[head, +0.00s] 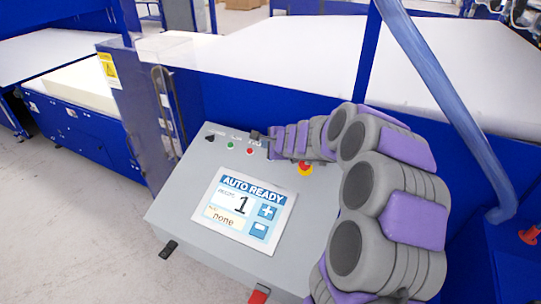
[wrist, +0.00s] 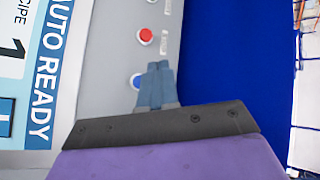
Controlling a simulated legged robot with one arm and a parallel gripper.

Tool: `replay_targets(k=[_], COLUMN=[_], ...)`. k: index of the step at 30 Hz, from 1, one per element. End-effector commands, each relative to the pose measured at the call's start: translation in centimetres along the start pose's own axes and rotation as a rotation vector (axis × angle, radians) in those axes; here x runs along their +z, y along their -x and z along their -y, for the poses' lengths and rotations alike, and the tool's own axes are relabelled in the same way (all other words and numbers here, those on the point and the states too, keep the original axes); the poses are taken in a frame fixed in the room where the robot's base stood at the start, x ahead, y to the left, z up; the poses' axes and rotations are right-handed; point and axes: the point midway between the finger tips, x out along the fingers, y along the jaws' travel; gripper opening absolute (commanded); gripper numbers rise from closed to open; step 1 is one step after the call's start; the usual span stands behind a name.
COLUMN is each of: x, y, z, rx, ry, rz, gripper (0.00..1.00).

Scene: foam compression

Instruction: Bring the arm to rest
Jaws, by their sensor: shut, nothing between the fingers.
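My arm rises on the right in the head view, bends over and reaches left above the grey control panel (head: 175,205). My gripper (head: 258,138) is at the panel's upper edge. In the wrist view the blue-grey fingers (wrist: 160,66) are together with nothing between them. They overlap the edge of a blue button (wrist: 138,80); I cannot tell whether they touch it. A red button (wrist: 145,35) lies beyond the fingertips. The panel's screen (head: 243,207) reads "AUTO READY", 1 and "none".
A red and yellow stop button (head: 305,168) sits on the panel close to my arm. Blue machine frames with a white bed (head: 300,60) stand behind. Bare floor (head: 60,230) is free at the left.

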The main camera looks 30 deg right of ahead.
Motion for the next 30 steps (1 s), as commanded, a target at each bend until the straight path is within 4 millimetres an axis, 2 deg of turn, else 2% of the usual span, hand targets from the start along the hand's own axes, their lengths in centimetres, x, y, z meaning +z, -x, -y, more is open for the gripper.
replay_targets(k=[20, 23, 25, 28, 30], x=[0.3, 2.4, 5.2, 10.9, 14.9], y=[0.0, 0.5, 1.3, 3.4, 5.4], z=[-0.1, -0.3, -0.8, -2.7, -5.0], rx=[0.000, 0.002, 0.007, 0.030, 0.060], ry=[0.008, 0.064, 0.145, 0.308, 0.442], rz=[0.007, 0.051, 0.109, 0.234, 0.330], gripper=[0.00, 0.00, 0.00, 0.00, 0.00])
